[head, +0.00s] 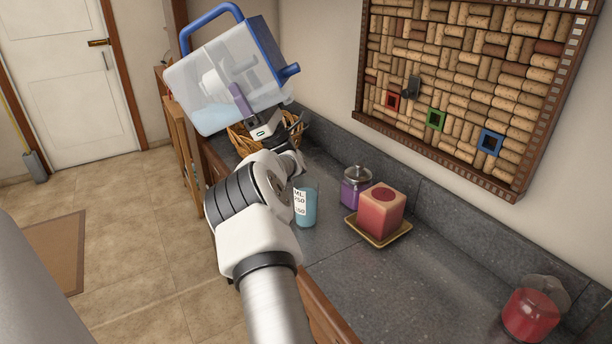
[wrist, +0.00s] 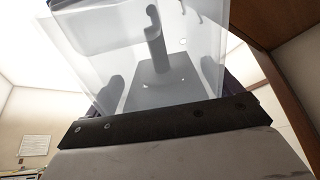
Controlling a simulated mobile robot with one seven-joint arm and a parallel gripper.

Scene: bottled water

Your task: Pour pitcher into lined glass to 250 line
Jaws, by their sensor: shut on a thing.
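The clear pitcher (head: 205,85) has blue trim, a blue handle loop at its upper left and a blue spout at its right. It is held tilted in the air above the counter. Some pale blue liquid shows in its lower left corner. My gripper (head: 248,112) is shut on the pitcher at its near side; the exact grip is partly hidden. The wrist view shows the pitcher's clear wall (wrist: 110,60) close up. The lined glass (head: 306,206), pale blue with a white label of ML marks, stands upright on the counter beside my wrist, below and right of the pitcher. Its fill level is unclear.
A wicker basket (head: 288,133) stands behind my wrist. A purple jar (head: 355,186) and a red candle (head: 382,211) on a yellow dish are right of the glass. A red jar (head: 531,315) stands at the far right. The counter (head: 430,275) between is clear. A cork board (head: 480,75) hangs on the wall.

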